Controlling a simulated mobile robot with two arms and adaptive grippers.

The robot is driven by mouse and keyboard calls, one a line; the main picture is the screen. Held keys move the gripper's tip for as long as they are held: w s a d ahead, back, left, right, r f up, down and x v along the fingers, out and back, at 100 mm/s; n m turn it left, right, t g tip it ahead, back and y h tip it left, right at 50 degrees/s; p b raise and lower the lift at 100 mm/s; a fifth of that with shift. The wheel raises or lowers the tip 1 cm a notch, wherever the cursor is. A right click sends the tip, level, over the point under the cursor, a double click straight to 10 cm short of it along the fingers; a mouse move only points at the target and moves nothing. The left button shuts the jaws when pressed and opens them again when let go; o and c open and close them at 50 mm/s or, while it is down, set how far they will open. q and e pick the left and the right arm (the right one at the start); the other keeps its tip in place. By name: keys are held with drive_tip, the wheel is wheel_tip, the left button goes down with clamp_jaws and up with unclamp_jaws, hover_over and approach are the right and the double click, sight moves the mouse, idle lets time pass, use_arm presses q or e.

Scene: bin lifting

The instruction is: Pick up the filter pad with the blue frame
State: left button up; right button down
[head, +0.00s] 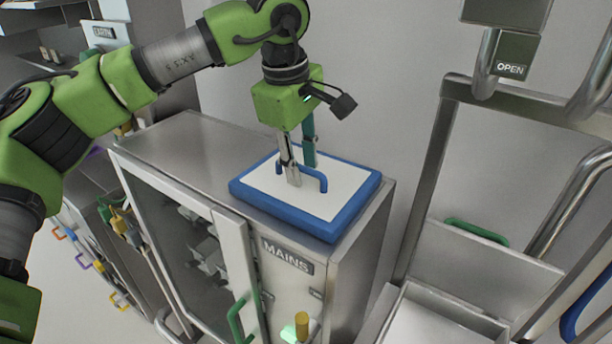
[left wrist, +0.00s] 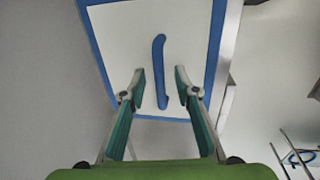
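The filter pad (head: 345,183) is a white panel with a blue frame, lying flat on top of a steel cabinet in the head view. A blue handle (head: 317,178) stands up from its middle. My left gripper (head: 302,176) points down at the handle. In the left wrist view the pad (left wrist: 117,38) shows with the handle (left wrist: 160,65) between the two fingers of my left gripper (left wrist: 158,88). The fingers are open, with a gap on both sides of the handle. My right gripper is in neither view.
The steel cabinet (head: 185,150) carries a MAINS label (head: 287,257) and has a glass door with a green handle (head: 236,318). A metal frame with an OPEN sign (head: 510,69) and a steel bin (head: 455,315) stand at the right. The cabinet top left of the pad is clear.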

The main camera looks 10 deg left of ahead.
sight(302, 167)
use_arm(q)
drive_tip(key=shift+d, duration=0.1)
clamp_jaws()
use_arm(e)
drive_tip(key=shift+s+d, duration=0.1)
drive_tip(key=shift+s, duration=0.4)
